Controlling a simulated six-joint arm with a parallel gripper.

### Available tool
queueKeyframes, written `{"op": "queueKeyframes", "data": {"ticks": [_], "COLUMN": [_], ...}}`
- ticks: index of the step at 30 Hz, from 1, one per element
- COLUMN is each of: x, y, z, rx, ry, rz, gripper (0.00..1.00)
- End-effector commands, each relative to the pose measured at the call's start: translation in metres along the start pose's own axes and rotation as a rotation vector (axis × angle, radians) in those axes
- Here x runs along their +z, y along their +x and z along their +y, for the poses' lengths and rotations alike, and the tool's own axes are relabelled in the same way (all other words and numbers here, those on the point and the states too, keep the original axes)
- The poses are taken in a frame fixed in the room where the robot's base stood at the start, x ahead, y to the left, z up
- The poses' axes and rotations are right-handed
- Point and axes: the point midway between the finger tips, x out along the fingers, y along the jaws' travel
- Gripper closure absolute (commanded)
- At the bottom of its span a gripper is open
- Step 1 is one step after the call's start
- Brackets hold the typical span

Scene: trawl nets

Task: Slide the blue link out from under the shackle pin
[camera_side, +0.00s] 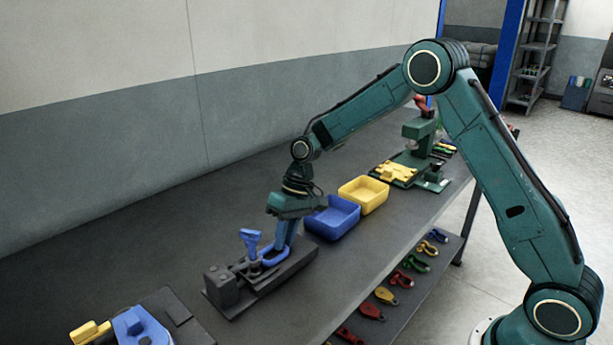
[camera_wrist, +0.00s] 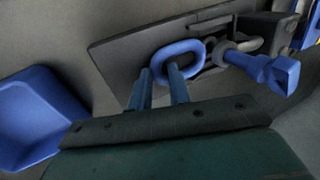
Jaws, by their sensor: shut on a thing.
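The blue link (camera_wrist: 180,46) is an oval ring low over the black fixture (camera_wrist: 125,58). It also shows in the side view (camera_side: 271,262). My gripper (camera_wrist: 160,70) is shut on the link's near end, one finger outside the ring and the other in its opening. In the side view my gripper (camera_side: 280,249) reaches down to the fixture. The shackle pin (camera_wrist: 264,67) has a blue head and stands upright in the side view (camera_side: 250,241). The grey shackle (camera_wrist: 240,44) is beside the link's far end. I cannot tell whether that end is still under the pin.
A blue bin (camera_side: 333,217) and a yellow bin (camera_side: 363,195) stand behind the fixture. A green press-like stand (camera_side: 420,150) is farther back. Another fixture with blue and yellow parts (camera_side: 137,325) is at the front left. Bare bench lies beside the fixture.

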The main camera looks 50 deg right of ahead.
Motion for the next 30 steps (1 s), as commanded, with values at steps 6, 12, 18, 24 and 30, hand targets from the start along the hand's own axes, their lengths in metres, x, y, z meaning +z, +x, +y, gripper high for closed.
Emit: {"op": "queueKeyframes", "data": {"ticks": [6,12,18,24,30], "x": [0.003,0.003,0.003,0.003,0.003], "y": [0.001,-0.001,-0.002,-0.004,-0.006], "z": [0.010,0.015,0.021,0.026,0.030], "rx": [0.005,0.005,0.005,0.004,0.004], "ry": [0.012,0.012,0.012,0.012,0.012], "rz": [-0.010,-0.011,-0.011,-0.011,-0.011], "gripper": [1.00,1.00,1.00,1.00,1.00]}}
